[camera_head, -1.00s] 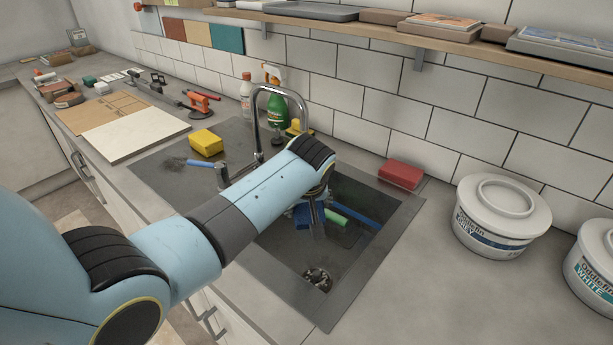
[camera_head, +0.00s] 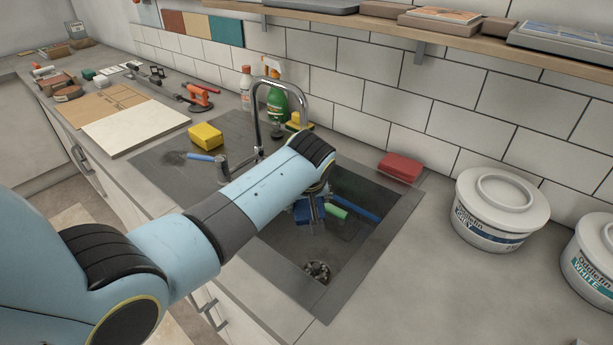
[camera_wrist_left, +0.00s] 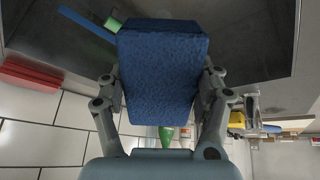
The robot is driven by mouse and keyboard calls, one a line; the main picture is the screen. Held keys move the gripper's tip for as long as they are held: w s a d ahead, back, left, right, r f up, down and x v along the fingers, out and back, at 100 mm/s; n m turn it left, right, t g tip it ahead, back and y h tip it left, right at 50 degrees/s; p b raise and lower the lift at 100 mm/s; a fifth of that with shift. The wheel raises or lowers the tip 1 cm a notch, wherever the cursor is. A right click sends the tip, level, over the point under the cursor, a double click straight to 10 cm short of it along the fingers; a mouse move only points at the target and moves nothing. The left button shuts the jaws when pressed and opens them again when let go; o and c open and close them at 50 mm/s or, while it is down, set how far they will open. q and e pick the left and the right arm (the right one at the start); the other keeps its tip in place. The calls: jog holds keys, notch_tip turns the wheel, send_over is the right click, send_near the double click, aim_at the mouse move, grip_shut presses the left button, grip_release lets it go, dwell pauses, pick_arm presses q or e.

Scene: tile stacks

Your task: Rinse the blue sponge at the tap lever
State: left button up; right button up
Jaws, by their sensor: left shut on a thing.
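The blue sponge (camera_head: 303,212) is down in the sink basin, held by my left gripper (camera_head: 314,208). In the left wrist view the sponge (camera_wrist_left: 162,75) fills the middle, with the fingers of the left gripper (camera_wrist_left: 160,88) shut on its two sides. The chrome tap (camera_head: 257,120) arches up behind my left forearm, with its spout curving over to the right. The tap lever (camera_head: 222,170) seems to be the short grey upright left of the tap; my forearm is close in front of it. My right gripper is not in view.
The sink (camera_head: 335,290) has a drain, and a green-and-blue brush (camera_head: 345,210) lies in it. A red sponge (camera_head: 400,167), a yellow sponge (camera_head: 206,137), a blue-handled brush (camera_head: 199,156), bottles (camera_head: 278,105) and white tubs (camera_head: 497,210) stand around it. The front right counter is clear.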

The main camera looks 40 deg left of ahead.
aim_at(308, 201)
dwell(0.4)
pick_arm(q)
jog(key=p+v, duration=0.2)
jog(key=p, duration=0.1)
jog(key=shift+s+d, duration=0.2)
jog(key=shift+s, duration=0.05)
jog(key=shift+s+d+r, duration=0.1)
jog(key=shift+s+d, duration=0.15)
jog(key=shift+s, duration=0.05)
jog(key=shift+s+d+r, duration=0.75)
jog(key=shift+s+r, duration=0.25)
jog(key=shift+s, duration=0.1)
